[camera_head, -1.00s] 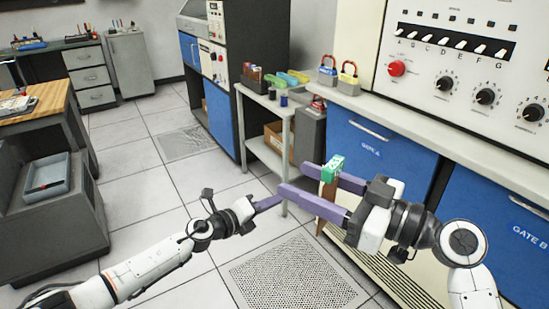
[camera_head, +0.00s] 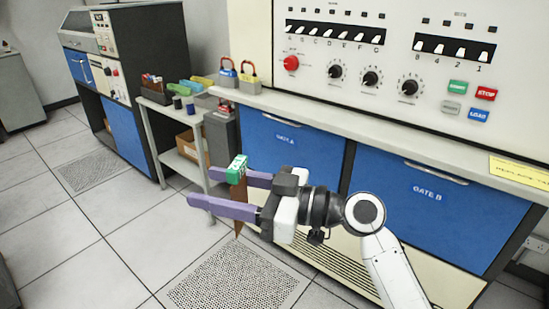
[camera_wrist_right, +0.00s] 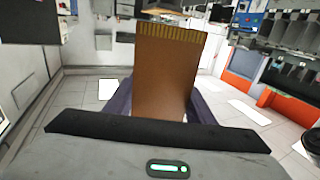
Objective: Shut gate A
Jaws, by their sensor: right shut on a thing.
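Gate A (camera_head: 275,160) is a blue panel with a white label and a pale handle along its top, in the front of the console. It looks about level with the front; I cannot tell whether it is fully shut. My right gripper (camera_head: 202,186) is in front of its lower left part, apart from it as far as I can see. It is shut on a brown circuit card (camera_head: 239,205) with a green block (camera_head: 237,168) at its top. The card (camera_wrist_right: 168,75) stands up in the right wrist view, its gold contacts showing. My left gripper is out of view.
Gate B (camera_head: 440,205) is a blue panel to the right. Above are the counter (camera_head: 400,130) and a control panel with switches, knobs and buttons. A small grey table (camera_head: 150,103) with boxes stands left of gate A.

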